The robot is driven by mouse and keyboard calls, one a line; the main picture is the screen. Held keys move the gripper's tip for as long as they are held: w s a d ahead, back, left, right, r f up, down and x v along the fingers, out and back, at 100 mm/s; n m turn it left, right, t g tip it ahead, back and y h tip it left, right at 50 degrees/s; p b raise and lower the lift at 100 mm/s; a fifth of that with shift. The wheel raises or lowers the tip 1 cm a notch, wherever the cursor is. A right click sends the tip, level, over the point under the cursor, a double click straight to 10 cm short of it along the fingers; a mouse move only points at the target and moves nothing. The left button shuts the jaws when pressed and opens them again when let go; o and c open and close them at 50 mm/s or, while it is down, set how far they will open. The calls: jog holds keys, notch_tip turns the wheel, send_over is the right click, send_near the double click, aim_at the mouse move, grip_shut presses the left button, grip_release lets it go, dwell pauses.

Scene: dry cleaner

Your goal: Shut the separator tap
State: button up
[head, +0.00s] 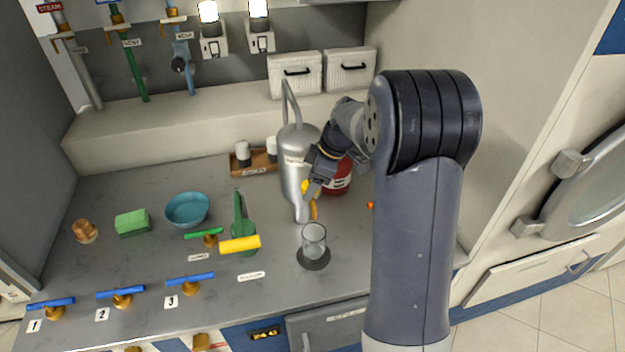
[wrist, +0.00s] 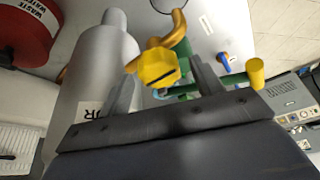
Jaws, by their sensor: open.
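The separator (head: 294,160) is a silver cylinder with a bent pipe on top, standing on the grey counter. Its label is partly hidden in the wrist view (wrist: 105,60). A brass and yellow tap (head: 314,211) is low on its front right side. In the wrist view, the tap's faceted yellow knob (wrist: 157,68) has a dark slot on its face and lies between the two fingers of my gripper (wrist: 163,75). The fingers are apart; contact with the knob cannot be made out. In the head view, my gripper (head: 317,180) partly covers the tap.
A glass (head: 314,238) stands on a dark disc in front of the separator. A red waste container (head: 338,178) is close behind my gripper. A green fitting with a yellow handle (head: 240,244), a blue bowl (head: 187,209) and blue-handled valves (head: 190,280) stand to the left.

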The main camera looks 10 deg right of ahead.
jog(key=shift+c, duration=0.2)
jog(key=c, duration=0.9)
jog(key=shift+f+m+b, duration=0.1)
jog(key=shift+m+b, duration=0.2)
jog(key=shift+b, duration=0.05)
jog(key=m+t+b, duration=0.1)
jog(key=m+b, duration=0.1)
jog(key=shift+s+a+f+m, duration=0.1)
jog(key=shift+m, duration=0.2)
jog(key=m+h+b, duration=0.1)
jog(key=m, duration=0.1)
jog(key=m+t+b, duration=0.1)
jog(key=m, duration=0.1)
jog(key=shift+a+m+h, duration=0.1)
jog(key=shift+m+h, duration=0.2)
jog(key=shift+h, duration=0.1)
jog(key=m+h, duration=0.1)
jog(key=m, duration=0.1)
jog(key=m+t+h, duration=0.1)
jog(key=m, duration=0.2)
jog(key=shift+s+a, duration=0.1)
jog(key=shift+a, duration=0.05)
jog(key=m+h, duration=0.1)
jog(key=m, duration=0.1)
jog(key=m+b, duration=0.1)
jog(key=m, duration=0.2)
jog(key=shift+a+h, duration=0.1)
jog(key=shift+h, duration=0.3)
jog(key=shift+g, duration=0.3)
